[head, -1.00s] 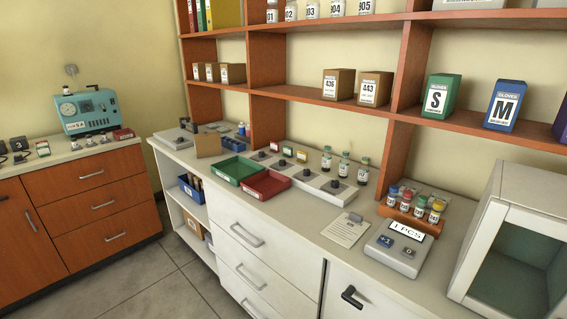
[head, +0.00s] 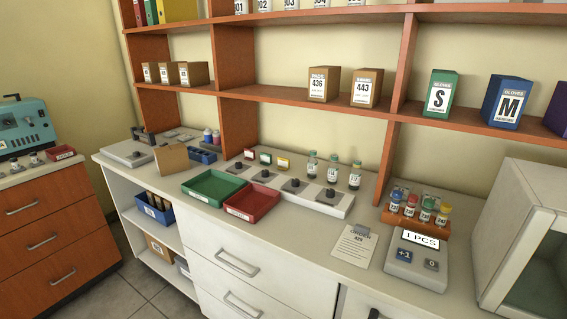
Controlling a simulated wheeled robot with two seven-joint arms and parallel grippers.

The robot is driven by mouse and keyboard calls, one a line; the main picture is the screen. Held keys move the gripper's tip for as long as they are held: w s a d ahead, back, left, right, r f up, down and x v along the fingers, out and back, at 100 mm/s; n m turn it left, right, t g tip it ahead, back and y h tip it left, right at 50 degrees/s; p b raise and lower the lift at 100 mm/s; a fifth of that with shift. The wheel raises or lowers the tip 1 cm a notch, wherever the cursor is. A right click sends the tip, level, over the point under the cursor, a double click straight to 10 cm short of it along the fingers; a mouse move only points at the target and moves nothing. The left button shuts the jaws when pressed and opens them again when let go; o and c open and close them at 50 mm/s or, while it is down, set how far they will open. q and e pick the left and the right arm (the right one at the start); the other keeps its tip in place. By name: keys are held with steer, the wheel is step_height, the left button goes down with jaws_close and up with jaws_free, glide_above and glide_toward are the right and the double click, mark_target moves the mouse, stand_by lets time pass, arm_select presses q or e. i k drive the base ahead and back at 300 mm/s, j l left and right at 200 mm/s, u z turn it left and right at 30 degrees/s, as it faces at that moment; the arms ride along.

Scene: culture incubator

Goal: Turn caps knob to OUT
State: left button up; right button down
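A white panel (head: 338,205) with several dark knobs lies on the counter behind the red tray. One black knob (head: 294,183) is near its middle and another dark knob (head: 331,193) is farther right. Coloured labels stand behind its left part. I cannot read any knob's name or its setting, so I cannot tell which one is the caps knob. Neither of my grippers is in view.
A green tray (head: 184,190) and a red tray (head: 229,213) sit in front of the panel. Small bottles (head: 355,176) stand behind it. An order sheet (head: 345,255), a counter device (head: 421,281), a vial rack (head: 388,218) and a white glass-fronted cabinet (head: 505,210) are to the right.

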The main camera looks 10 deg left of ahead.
mark_target(265, 172)
steer(key=i+j+z, duration=0.15)
steer(key=j+z, duration=0.3)
steer(key=j, duration=0.3)
steer(key=j+z, duration=0.4)
steer(key=j, duration=0.35)
steer(key=j+z, duration=0.45)
steer(key=j, duration=0.3)
